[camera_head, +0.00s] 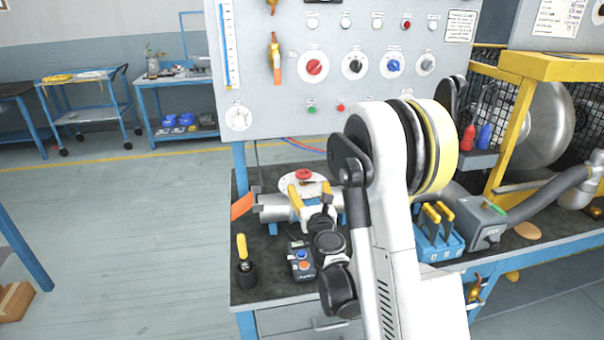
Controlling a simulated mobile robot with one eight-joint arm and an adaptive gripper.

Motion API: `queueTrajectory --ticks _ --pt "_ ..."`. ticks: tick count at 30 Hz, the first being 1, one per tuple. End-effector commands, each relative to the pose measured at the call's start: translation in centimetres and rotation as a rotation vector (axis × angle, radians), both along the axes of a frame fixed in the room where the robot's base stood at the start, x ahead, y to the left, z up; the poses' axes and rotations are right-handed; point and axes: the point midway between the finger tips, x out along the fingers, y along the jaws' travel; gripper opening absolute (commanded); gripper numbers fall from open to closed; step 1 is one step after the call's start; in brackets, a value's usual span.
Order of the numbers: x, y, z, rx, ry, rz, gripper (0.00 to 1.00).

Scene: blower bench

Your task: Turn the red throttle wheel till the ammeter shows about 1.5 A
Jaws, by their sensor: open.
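The red throttle wheel (303,174) appears to be the small red knob on a white round plate above the grey pipe on the bench. My gripper (309,188), with yellow fingers, is open just on the near side of it, fingers apart. I cannot tell whether they touch the wheel. A round white gauge (238,117) sits at the lower left of the grey panel. It may be the ammeter, but its marks and needle are too small to read.
The upright panel (270,110) behind carries a red knob (314,66) and other dials. On the bench are an orange lever (242,206), a black cup with a yellow handle (245,272), a button box (301,262) and a blue switch unit (440,245). My arm hides the bench's middle.

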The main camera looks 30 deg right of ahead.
Motion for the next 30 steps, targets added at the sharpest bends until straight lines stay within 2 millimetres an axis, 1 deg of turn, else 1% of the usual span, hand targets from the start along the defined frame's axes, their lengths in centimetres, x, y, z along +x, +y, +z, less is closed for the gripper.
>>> queueTrajectory --ticks 1,2,3,6,12,15,18,25,26,27,29,30 --pt "0.8 -0.3 0.6 0.001 0.0 0.0 0.71" --pt "1.3 -0.4 0.5 0.002 -0.001 -0.001 0.71" --pt "2.2 -0.7 0.2 0.002 -0.001 -0.001 0.71" --pt "4.2 -1.4 -0.1 0.003 -0.001 -0.001 0.71" --pt "7.3 -2.5 -0.1 0.005 -0.002 -0.001 0.71" --pt "8.1 -2.7 -0.1 0.005 -0.002 -0.001 0.71" --pt "8.5 -2.9 0.0 0.005 -0.002 -0.001 0.71" --pt "8.6 -2.9 0.1 0.006 -0.002 -0.001 0.71" --pt "8.6 -2.9 0.1 0.006 -0.002 -0.001 0.69" --pt "8.6 -2.9 0.1 0.006 -0.002 -0.001 0.57" --pt "8.6 -2.9 0.1 0.006 -0.002 -0.001 0.39" --pt "8.6 -2.9 0.1 0.006 -0.002 -0.001 0.26"
